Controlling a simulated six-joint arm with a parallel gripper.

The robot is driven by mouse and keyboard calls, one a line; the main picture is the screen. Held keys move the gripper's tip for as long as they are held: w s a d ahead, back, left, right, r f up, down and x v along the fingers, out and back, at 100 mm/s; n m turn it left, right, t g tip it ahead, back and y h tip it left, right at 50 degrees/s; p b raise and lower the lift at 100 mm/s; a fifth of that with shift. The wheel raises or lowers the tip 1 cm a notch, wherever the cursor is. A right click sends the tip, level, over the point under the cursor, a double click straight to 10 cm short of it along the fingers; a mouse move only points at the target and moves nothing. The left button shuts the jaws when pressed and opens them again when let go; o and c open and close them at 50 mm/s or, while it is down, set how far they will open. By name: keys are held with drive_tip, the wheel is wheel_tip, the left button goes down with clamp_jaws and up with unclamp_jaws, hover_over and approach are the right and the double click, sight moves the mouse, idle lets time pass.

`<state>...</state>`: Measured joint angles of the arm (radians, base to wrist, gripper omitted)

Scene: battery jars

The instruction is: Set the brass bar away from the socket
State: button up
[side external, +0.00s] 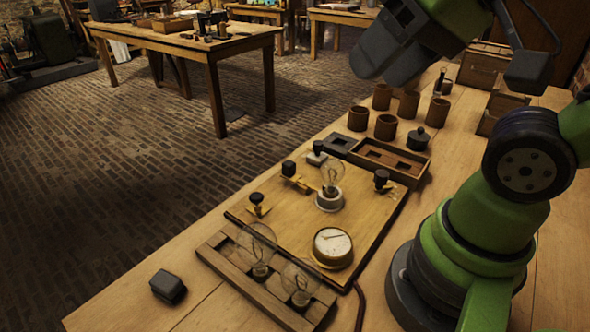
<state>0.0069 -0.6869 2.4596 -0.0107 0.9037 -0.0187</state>
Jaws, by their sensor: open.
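My gripper (383,66) is at the top of the side external view, high above the table and apart from everything on it. It is open with nothing seen between its fingers. A small brass bar (298,184) lies on the yellowish wooden board, beside a black-knobbed terminal (289,169). A clear bulb (333,171) stands upright in a pale round socket (329,201), just right of the bar. I cannot tell whether the bar touches the socket.
A round gauge (332,246) and other black knobs are on the board (285,230). A rack (236,272) with two bulbs lies in front. Several brown jars (386,127) and a tray (374,153) stand behind. A dark block (168,287) is at front left.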

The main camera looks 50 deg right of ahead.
drive_tip(key=w+d+n+g, duration=0.1)
drive_tip(key=w+d+g, duration=0.1)
drive_tip(key=w, duration=0.5)
drive_tip(key=n+g+h, duration=0.2)
drive_tip(key=n+g, duration=0.1)
drive_tip(key=g, duration=0.2)
hover_over(289, 163)
wheel_tip(289, 163, down, 17)
drive_tip(key=shift+f, duration=0.15)
wheel_tip(289, 163, down, 10)
drive_tip(key=shift+r, duration=0.1)
